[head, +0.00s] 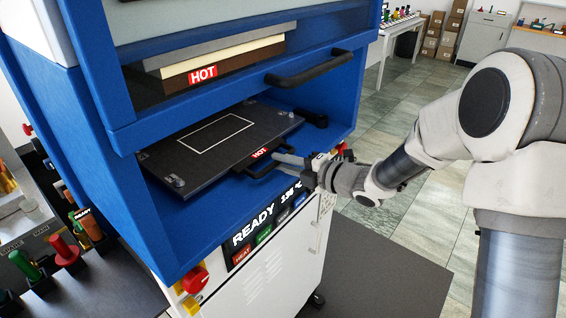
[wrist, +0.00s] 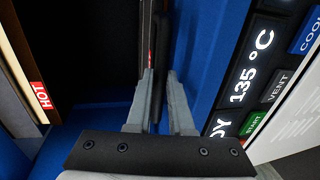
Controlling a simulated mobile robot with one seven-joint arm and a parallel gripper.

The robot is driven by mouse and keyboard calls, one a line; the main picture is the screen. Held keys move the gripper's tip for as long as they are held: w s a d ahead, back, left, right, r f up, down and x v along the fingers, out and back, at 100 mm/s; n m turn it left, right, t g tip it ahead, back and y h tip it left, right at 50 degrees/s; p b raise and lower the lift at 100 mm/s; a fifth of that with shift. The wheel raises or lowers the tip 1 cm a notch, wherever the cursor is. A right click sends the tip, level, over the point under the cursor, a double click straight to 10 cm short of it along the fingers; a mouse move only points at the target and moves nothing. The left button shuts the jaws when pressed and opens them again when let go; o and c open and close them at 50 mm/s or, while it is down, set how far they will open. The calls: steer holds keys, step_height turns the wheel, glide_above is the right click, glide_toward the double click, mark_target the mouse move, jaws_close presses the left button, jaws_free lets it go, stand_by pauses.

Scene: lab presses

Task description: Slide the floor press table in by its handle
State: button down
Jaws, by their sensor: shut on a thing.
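The floor press table (head: 195,150) is a dark flat plate with a white rectangle outline, in the lower bay of the blue press. Its front edge carries a red HOT label and a dark handle (head: 262,171). My gripper (head: 284,160) reaches in from the right and is shut on this handle. In the wrist view the two grey fingers (wrist: 160,78) stand on either side of the dark handle bar (wrist: 161,45). The part of the handle between the fingers is partly hidden. I cannot tell how far the table sits from the back of the bay.
Above is another bay with a HOT-labelled block (head: 215,65) and a dark bar handle (head: 310,68). The front panel (head: 270,228) reads READY and 135 °C, with a red button (head: 195,279) at its left. Tools stand at lower left. Tiled floor (head: 390,210) is open at right.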

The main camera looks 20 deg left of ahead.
mark_target(266, 155)
stand_by(0.4)
steer(key=x, duration=0.1)
steer(key=b+x, duration=0.1)
steer(key=x, duration=0.1)
steer(key=b+x, duration=0.1)
steer(key=shift+w+a+r, duration=0.1)
steer(key=shift+a+r, duration=0.2)
steer(key=shift+r, duration=0.25)
steer(key=c, duration=1.1)
jaws_free()
steer(key=shift+a, duration=0.15)
steer(key=b+v, duration=0.1)
steer(key=v, duration=1.6)
steer(key=shift+d+f+b, duration=0.15)
steer(key=shift+d+b, duration=0.1)
steer(key=shift+b, duration=0.05)
